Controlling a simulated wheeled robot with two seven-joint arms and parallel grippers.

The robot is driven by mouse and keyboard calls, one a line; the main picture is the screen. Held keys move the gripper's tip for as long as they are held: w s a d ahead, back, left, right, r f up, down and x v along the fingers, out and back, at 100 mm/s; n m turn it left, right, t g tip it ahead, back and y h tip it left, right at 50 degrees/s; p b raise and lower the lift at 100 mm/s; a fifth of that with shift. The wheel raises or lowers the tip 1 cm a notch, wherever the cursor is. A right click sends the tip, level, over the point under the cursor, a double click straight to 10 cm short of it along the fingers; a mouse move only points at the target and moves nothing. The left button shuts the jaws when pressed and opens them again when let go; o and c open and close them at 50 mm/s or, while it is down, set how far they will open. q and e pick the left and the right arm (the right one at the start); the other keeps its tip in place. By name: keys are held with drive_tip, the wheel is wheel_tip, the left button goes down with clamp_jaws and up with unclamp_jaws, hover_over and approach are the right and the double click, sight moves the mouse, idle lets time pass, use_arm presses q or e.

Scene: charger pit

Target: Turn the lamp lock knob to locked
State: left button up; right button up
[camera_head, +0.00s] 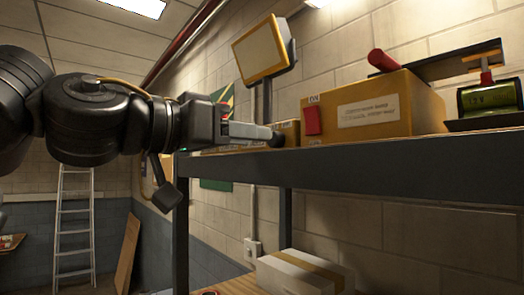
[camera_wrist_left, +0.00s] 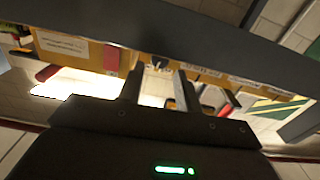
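The lamp (camera_head: 262,52), a yellow-framed panel on a dark post, stands at the back of the shelf. A small dark knob-like part (camera_head: 278,139) shows right at my left gripper's tips in the head view; a dark part (camera_wrist_left: 158,62) also shows between the fingertips in the left wrist view. I cannot tell for certain that it is the lock knob, or which way it is turned. My left gripper (camera_head: 262,132) reaches in from the left just above the shelf edge. In the left wrist view its two fingers (camera_wrist_left: 160,72) are apart. Contact is unclear. My right gripper is out of view.
A dark shelf (camera_head: 400,172) runs along the block wall. On it, right of the gripper, is a yellow box (camera_head: 365,108) with a red switch (camera_head: 313,120) and red handle (camera_head: 381,60). A green-screened device (camera_head: 488,97) stands farther right. A carton (camera_head: 300,272) sits below; a ladder (camera_head: 73,225) stands behind.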

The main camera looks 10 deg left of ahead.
use_arm(q)
drive_tip(key=b+v, duration=0.2)
drive_tip(key=v, duration=0.4)
drive_tip(key=shift+s+a+b, duration=0.25)
drive_tip(key=shift+a+b, duration=0.05)
drive_tip(key=shift+b, duration=0.1)
